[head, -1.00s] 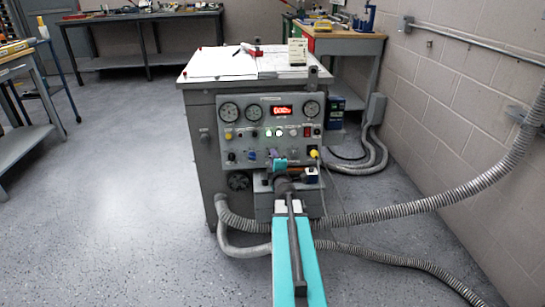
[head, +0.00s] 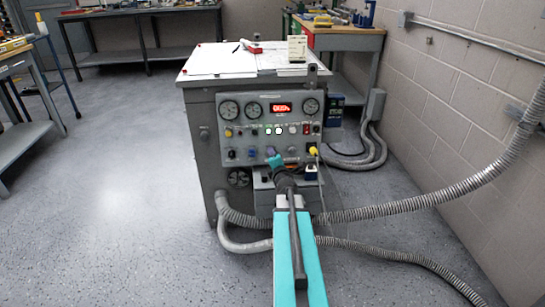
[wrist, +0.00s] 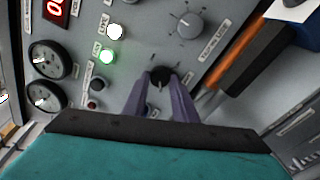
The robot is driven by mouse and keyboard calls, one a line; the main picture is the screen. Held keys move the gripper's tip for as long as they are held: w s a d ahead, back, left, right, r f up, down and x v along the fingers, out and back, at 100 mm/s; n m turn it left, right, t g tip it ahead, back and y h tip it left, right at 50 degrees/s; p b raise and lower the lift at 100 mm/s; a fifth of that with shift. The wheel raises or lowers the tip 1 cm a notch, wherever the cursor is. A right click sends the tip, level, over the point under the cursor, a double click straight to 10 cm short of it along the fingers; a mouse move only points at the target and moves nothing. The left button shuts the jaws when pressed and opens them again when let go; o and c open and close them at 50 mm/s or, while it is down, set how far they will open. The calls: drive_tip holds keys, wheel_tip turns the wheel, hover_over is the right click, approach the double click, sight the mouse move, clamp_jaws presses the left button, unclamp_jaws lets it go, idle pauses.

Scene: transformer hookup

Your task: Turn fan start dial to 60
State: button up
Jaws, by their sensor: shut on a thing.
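The grey control panel (head: 235,135) is on the front of a bench unit. My gripper (head: 271,152) is at the lower middle of that panel. In the wrist view, the purple fingers of my gripper (wrist: 160,84) are shut on a black knob (wrist: 160,73), one finger on each side. The fingers hide part of the knob and its scale. A grey dial (wrist: 187,25) with a white pointer line and a ring of marks is beside it, untouched. The labels are too small to read, so I cannot tell which is the fan start dial.
A red display (head: 283,107) and round gauges (head: 229,109) are above the knobs. A lit green button (wrist: 107,56) is left of my fingers. An orange and black bar (wrist: 250,62) is close on the right. Grey hoses (head: 400,211) run right.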

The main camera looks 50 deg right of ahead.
drive_tip(key=shift+w+a, duration=0.1)
drive_tip(key=o, duration=1)
drive_tip(key=shift+o, duration=0.2)
drive_tip(key=shift+s, duration=0.2)
drive_tip(key=p+v, duration=0.8)
drive_tip(key=shift+s+a+r, duration=0.2)
drive_tip(key=shift+a, duration=0.05)
drive_tip(key=shift+s+p, duration=0.1)
drive_tip(key=shift+p, duration=0.3)
